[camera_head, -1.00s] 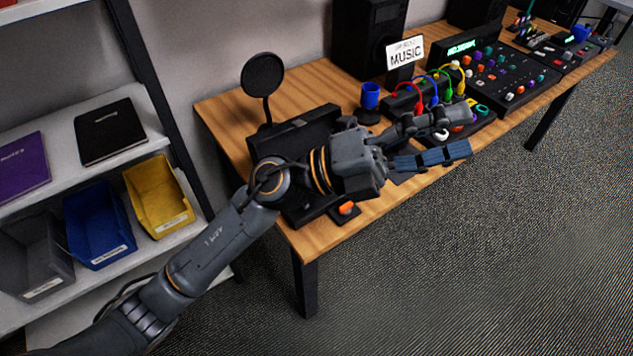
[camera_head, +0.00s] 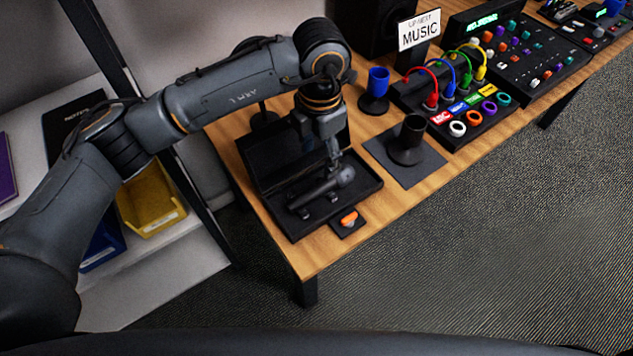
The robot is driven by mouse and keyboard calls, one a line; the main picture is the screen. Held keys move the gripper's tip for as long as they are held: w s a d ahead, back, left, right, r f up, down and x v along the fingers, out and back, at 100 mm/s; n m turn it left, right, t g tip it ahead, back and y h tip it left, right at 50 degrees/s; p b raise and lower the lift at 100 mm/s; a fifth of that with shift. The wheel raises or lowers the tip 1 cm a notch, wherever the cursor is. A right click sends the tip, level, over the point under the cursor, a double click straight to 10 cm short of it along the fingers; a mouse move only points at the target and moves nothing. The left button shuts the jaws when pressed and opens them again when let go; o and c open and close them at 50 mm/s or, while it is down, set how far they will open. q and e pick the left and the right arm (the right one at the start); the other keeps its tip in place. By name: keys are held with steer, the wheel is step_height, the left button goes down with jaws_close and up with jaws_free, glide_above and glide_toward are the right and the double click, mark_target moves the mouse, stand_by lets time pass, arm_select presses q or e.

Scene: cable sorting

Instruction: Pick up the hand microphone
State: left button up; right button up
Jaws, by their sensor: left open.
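The dark grey hand microphone (camera_head: 318,191) lies in the open black case (camera_head: 295,228) on the wooden table, its round head toward the right. My left gripper (camera_head: 334,168) points down over the case, close above the microphone near its head end. Its jaws are open; the fingertips are small and dark here, and I cannot tell whether they touch the microphone. The raised case lid (camera_head: 262,160) stands behind, partly hidden by my arm. My right gripper is not in view.
An orange item on a small black pad (camera_head: 348,222) lies in front of the case. To the right are a black cup-like holder on a dark mat (camera_head: 420,170), a blue cup (camera_head: 377,84) and a cable panel (camera_head: 465,130). Shelf bins (camera_head: 150,205) stand at left.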

arm_select(q)
glide_above(318, 186)
step_height(318, 186, down, 5)
steer(key=shift+d, duration=0.1)
steer(key=shift+f, duration=0.35)
step_height(318, 186, down, 2)
steer(key=shift+s+f+p, duration=0.1)
steer(key=shift+s+p, duration=0.05)
steer(key=shift+p, duration=0.5)
step_height(318, 186, down, 2)
steer(key=shift+f, duration=0.65)
steer(key=shift+c, duration=0.2)
jaws_close()
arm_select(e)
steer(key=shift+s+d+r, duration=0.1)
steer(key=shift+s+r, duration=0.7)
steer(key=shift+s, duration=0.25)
